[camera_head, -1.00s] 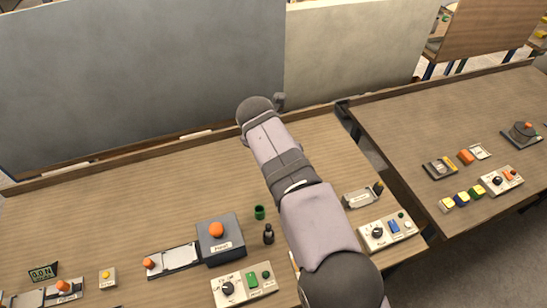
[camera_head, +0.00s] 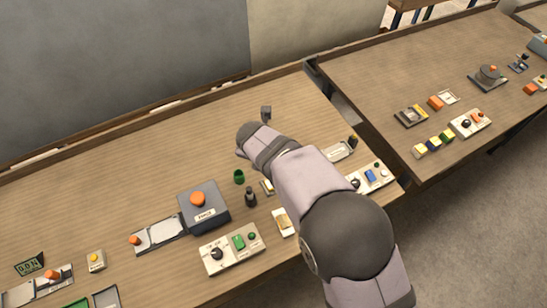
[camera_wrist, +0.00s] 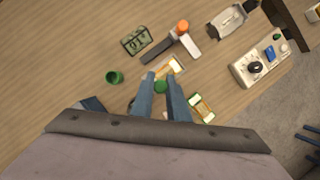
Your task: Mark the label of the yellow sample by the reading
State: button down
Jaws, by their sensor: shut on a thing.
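My gripper (camera_wrist: 160,90) shows in the wrist view with its two blue-grey fingers shut on a small green thing (camera_wrist: 161,87), which looks like the end of a marker. It is held above the table, and its lower part is hidden. A cream sample with a yellowish label (camera_wrist: 201,108) lies just right of the fingers; it also shows in the head view (camera_head: 285,222). Another pale piece with an orange-yellow part (camera_wrist: 172,67) lies beyond the fingertips. A green display (camera_wrist: 136,40) stands farther off; its digits are too small to read. In the head view my arm hides the gripper.
A grey box with an orange knob (camera_head: 203,207) and a switch panel (camera_head: 232,249) stand nearby.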

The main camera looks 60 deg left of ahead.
jog(key=shift+s+a+r, duration=0.1)
jog(key=shift+a, duration=0.3)
notch_tip(320, 180, down, 6)
jog(key=b, duration=0.6)
jog(key=shift+f, duration=0.5)
dwell(1.4)
jog(key=shift+d+f, duration=0.1)
dwell(1.8)
jog(key=shift+r+p, duration=3.4)
jog(key=shift+r, duration=0.2)
